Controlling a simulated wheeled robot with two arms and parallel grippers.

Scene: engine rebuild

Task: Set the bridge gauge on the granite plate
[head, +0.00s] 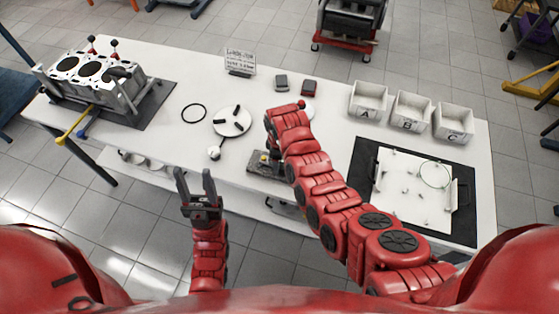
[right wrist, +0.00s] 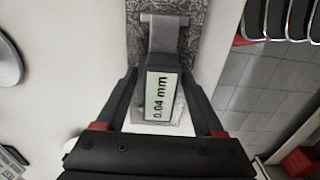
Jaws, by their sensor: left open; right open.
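The bridge gauge (right wrist: 162,75) is a grey piece with a wide crossbar at its far end and a pale display reading "0.04 mm". In the right wrist view it rests on, or is just above, the speckled grey granite plate (right wrist: 190,40); I cannot tell which. My right gripper (right wrist: 163,82) is open, with one finger on each side of the gauge. In the head view the granite plate (head: 262,171) lies at the table's front edge, partly hidden by my right arm. My left gripper (head: 194,172) is open and empty in front of the table.
An engine block (head: 95,75) stands on a dark mat at the left. A black ring (head: 194,113) and a white disc (head: 232,121) lie mid-table. Bins A (head: 368,99), B (head: 410,110) and C (head: 453,121) stand at the back right, behind a white tray (head: 405,205).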

